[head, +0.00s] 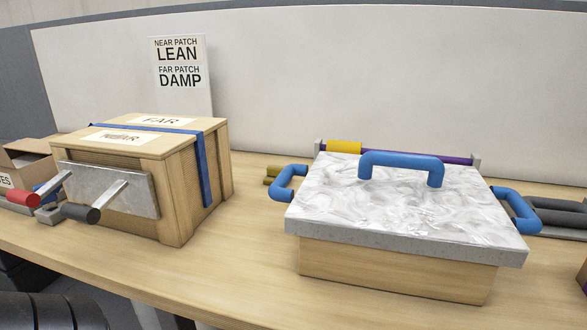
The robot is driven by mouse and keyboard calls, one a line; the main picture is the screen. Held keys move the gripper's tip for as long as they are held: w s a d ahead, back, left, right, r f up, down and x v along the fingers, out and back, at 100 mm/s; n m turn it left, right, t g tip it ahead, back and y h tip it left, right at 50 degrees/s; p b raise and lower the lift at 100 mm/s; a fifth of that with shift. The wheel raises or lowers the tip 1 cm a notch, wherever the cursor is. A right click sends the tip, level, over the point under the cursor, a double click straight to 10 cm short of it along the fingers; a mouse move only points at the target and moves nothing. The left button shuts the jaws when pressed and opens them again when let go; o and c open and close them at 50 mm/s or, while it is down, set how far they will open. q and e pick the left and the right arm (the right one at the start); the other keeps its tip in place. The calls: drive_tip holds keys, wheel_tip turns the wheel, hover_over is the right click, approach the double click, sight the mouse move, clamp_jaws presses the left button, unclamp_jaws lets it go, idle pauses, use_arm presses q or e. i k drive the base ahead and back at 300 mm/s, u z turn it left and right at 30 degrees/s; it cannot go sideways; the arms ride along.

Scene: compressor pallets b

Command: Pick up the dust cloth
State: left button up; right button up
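I cannot make out a dust cloth in the head view. Neither of my grippers is in view. A wooden crate (178,190) stands at the left of the bench, with a blue strap (205,170) around it and patches on its lid marked FAR (160,121) and NEAR (122,137). A grey-white marbled slab (400,205) with blue handles (400,163) lies on a wooden block (390,270) at the right.
A purple and yellow roller (345,147) lies behind the slab. Dark tubes (560,217) lie at the right edge. A sign (180,75) leans at the back. An open cardboard box (25,155) is at far left. Bare bench (245,245) shows between crate and slab.

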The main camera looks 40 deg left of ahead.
sight(273, 171)
drive_tip(key=u, duration=1.1)
drive_tip(key=i, duration=0.3)
drive_tip(key=u, duration=1.55)
drive_tip(key=i, duration=0.5)
